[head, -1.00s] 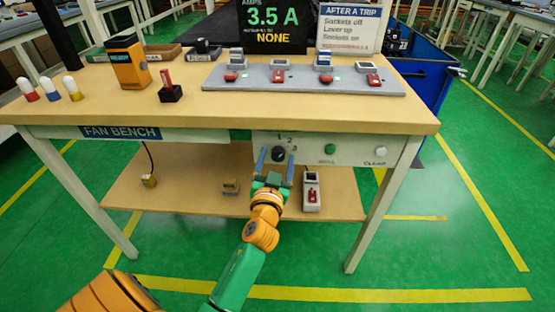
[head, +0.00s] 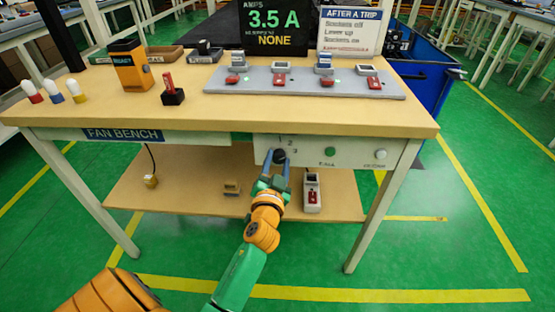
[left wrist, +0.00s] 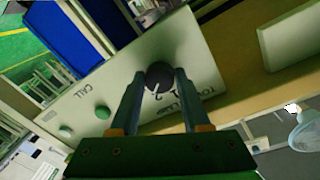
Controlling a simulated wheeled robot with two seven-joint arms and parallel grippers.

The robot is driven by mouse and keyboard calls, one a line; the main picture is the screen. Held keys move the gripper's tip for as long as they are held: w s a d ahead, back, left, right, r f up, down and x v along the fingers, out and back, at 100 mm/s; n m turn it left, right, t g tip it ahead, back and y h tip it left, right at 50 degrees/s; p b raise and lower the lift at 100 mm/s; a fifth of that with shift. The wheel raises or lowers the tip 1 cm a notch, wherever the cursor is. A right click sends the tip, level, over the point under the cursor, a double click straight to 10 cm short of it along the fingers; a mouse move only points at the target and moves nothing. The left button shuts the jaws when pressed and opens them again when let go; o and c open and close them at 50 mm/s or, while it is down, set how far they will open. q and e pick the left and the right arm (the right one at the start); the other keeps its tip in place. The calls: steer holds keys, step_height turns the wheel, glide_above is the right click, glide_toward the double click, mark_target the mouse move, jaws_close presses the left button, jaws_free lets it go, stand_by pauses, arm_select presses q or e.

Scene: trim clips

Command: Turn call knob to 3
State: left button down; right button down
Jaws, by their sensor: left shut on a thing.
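The black call knob (head: 279,156) sits on the pale panel (head: 350,151) at the bench's front edge, with the marks 1, 2 and 3 around it. My left gripper (head: 278,160) is shut on the knob, one finger at each side. In the left wrist view the knob (left wrist: 159,77) shows between the fingertips of the gripper (left wrist: 158,84), its pointer line partly visible. I cannot tell exactly which number the pointer is at. My right gripper is not in view.
A green button (head: 330,151) and a white button (head: 380,153) are to the right on the panel. A display (head: 272,28) reads 3.5 A and NONE. A grey board (head: 300,85) with several switches lies on the bench. The lower shelf (head: 190,200) is below.

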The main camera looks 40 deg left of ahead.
arm_select(q)
steer(key=m+p, duration=0.1)
steer(key=m, duration=0.3)
steer(key=shift+m+p, duration=0.3)
stand_by(0.4)
steer(key=shift+c, duration=1.9)
jaws_free()
steer(key=v, duration=0.7)
steer(key=shift+r, duration=0.15)
